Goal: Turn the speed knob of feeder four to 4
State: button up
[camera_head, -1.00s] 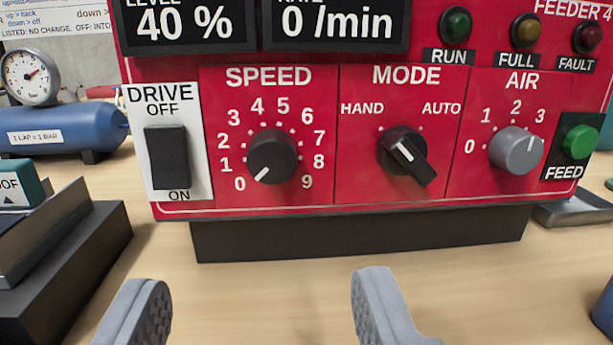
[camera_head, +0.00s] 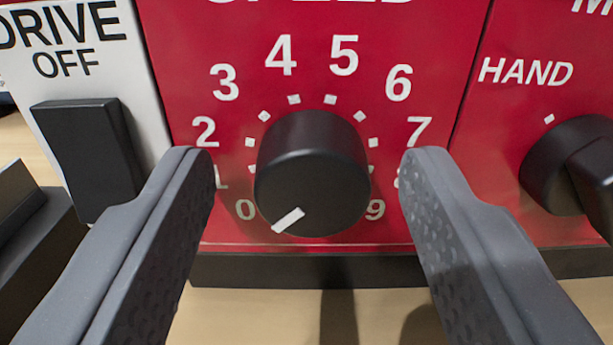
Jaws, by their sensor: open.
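The speed knob (camera_head: 313,172) is a round black knob on the red panel (camera_head: 440,60) of feeder four. Its white pointer line (camera_head: 288,220) points to the lower left, at 0. The dial numbers run clockwise from 0 at lower left to 9 at lower right, with the 4 (camera_head: 281,55) above the knob, slightly left. My gripper (camera_head: 307,165) is open, with one grey finger on each side of the knob. Gaps show between the fingers and the knob. The fingers hide part of the 1 and the 8.
The drive switch (camera_head: 88,155) on its white plate is close to my left finger. The mode knob (camera_head: 572,170) is right of my right finger, with HAND at its upper left. Wooden table (camera_head: 270,315) shows below the panel's dark base.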

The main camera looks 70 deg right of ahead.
jog(key=c, duration=1)
jog(key=shift+o, duration=0.2)
jog(key=shift+m, duration=0.3)
